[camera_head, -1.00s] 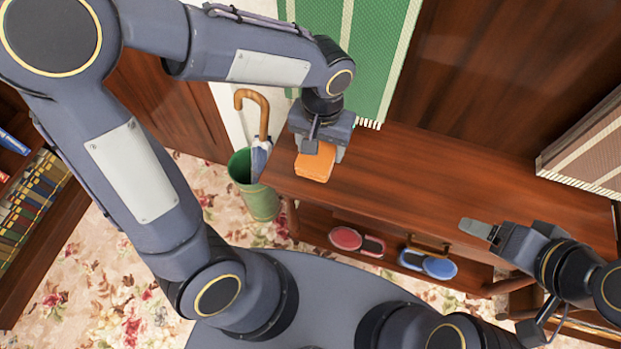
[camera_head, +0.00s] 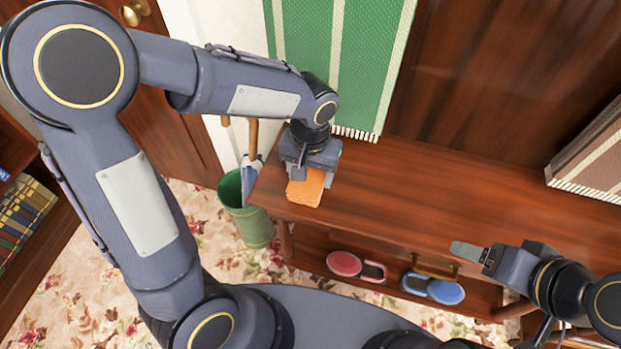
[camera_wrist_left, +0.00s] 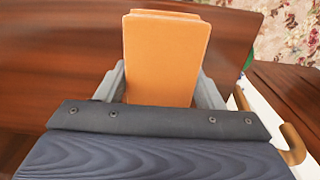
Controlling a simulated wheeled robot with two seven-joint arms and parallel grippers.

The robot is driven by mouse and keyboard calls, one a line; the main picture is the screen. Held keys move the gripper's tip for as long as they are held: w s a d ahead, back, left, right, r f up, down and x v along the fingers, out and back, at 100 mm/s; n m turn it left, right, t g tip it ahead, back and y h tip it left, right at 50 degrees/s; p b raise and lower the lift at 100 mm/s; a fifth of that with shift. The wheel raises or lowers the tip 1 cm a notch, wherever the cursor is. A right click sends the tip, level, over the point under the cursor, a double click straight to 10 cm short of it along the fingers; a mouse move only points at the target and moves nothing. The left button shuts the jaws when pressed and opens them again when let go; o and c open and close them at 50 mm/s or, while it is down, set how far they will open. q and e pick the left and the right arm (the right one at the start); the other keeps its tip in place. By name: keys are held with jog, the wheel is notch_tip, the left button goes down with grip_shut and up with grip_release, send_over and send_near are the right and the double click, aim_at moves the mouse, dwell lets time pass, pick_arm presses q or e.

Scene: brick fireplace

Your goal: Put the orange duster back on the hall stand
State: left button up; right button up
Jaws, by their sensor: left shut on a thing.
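The orange duster (camera_head: 305,190) is a small block held in my left gripper (camera_head: 309,172), whose fingers are shut on its two sides. In the left wrist view the duster (camera_wrist_left: 165,55) stands out between the two grey fingers. The wooden hall stand (camera_head: 420,208) has a broad top, and the duster is over its left end, close to the front edge. I cannot tell whether the duster touches the top. My right gripper (camera_head: 478,252) is at the right, in front of the stand; whether its jaws are open is unclear.
A green bin (camera_head: 240,205) with an umbrella stands at the stand's left end. A green striped cloth (camera_head: 338,60) hangs behind. A brown striped stack (camera_head: 590,160) sits on the right. The middle of the top is clear.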

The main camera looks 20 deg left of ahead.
aim_at(311, 178)
pick_arm(q)
jog(key=shift+w+a+f, duration=0.1)
jog(key=shift+w+f, duration=0.35)
jog(key=shift+f, duration=0.1)
jog(key=shift+w+f+b, duration=0.15)
jog(key=shift+f, duration=0.8)
jog(key=shift+w+f+b, duration=0.15)
jog(key=shift+f, duration=0.8)
jog(key=shift+f, duration=0.15)
jog(key=o, duration=0.9)
jog(key=shift+o, duration=0.2)
jog(key=shift+r, duration=0.5)
notch_tip(311, 178, up, 11)
jog(key=shift+f+p, duration=0.15)
jog(key=shift+p, duration=0.7)
jog(key=shift+a+r, duration=0.1)
jog(key=shift+r, duration=0.3)
